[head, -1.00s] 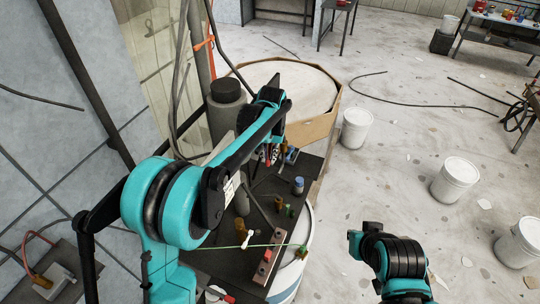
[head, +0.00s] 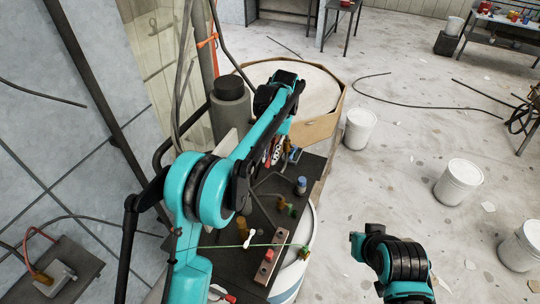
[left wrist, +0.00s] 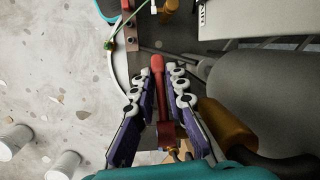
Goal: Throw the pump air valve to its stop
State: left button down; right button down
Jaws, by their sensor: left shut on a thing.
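The pump air valve shows in the left wrist view as a long red lever (left wrist: 159,95) with a brass body (left wrist: 222,122) close to its lower right. My left gripper (left wrist: 163,82) has its purple and white fingers on both sides of the red lever and is shut on it. The lever's tip sticks out past the fingertips. In the head view my left gripper (head: 274,150) is low over the dark pump bench, and my arm hides most of the valve there. My right arm shows at the lower right, but its gripper is not visible.
A dark bench top (head: 262,205) holds brass fittings, a blue-capped part (head: 301,186) and a strip with a red piece (head: 268,256). A grey cylinder (head: 229,115) stands behind. A round cardboard-sided tub (head: 318,128) is beyond. White buckets (head: 359,129) stand on open floor at right.

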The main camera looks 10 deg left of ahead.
pick_arm(q)
jog(key=c, duration=1.5)
grip_release()
jog(key=shift+c, duration=0.2)
jog(key=v, duration=1.2)
